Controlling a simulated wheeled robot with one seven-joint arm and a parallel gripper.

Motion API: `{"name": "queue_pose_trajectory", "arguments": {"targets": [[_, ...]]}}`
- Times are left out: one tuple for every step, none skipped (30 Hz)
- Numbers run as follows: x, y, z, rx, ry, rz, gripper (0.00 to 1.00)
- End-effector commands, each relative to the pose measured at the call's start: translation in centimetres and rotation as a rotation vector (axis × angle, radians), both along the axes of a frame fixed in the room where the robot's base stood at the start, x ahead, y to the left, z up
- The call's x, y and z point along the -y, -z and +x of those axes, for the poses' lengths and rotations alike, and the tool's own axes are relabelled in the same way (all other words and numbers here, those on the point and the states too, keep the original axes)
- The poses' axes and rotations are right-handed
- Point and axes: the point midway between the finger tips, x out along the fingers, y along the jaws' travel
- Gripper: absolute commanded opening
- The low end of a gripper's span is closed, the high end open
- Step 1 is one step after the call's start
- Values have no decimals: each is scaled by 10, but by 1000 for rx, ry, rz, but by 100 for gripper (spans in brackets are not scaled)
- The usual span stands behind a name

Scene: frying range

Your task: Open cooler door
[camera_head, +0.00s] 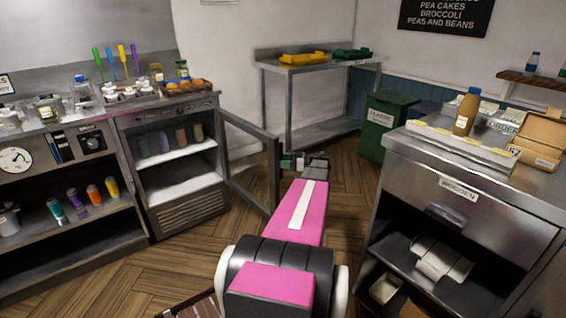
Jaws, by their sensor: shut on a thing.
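The cooler (175,170) stands at the left under the counter. Its glass door (245,155) is hinged on the cooler's right side and stands wide open, swung out into the room. Inside, several bottles and cups (170,140) stand on a white shelf, and the lower space looks empty. My gripper (290,163) is at the door's free edge and is shut on the door there. The fingers and the handle are small and partly hidden by my pink arm, so their exact contact is hard to see.
A steel table (318,68) with yellow and green trays stands at the back. A green bin (386,125) is beside it. A steel counter (480,190) with a drawer and open shelves stands at the right. Wooden floor (130,270) is clear in front of the cooler.

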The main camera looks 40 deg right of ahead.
Motion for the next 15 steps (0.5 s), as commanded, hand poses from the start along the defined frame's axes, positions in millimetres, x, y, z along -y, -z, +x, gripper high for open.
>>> {"name": "queue_pose_trajectory", "arguments": {"targets": [[9,0,1,2,13,1,43],[12,0,-2,2,13,1,43],[18,0,-8,3,12,0,43],[22,0,-12,3,11,0,43],[26,0,-15,3,10,0,43],[32,0,-21,2,10,-1,43],[36,0,-26,1,8,0,43],[40,0,-30,1,7,0,43],[46,0,-35,1,6,-1,43],[50,0,-39,1,5,-1,43],[54,0,-43,1,4,-1,43],[58,0,-47,1,3,-1,43],[61,0,-50,1,3,-1,43],[64,0,-53,1,2,-1,43],[68,0,-56,1,1,-1,43]]}}
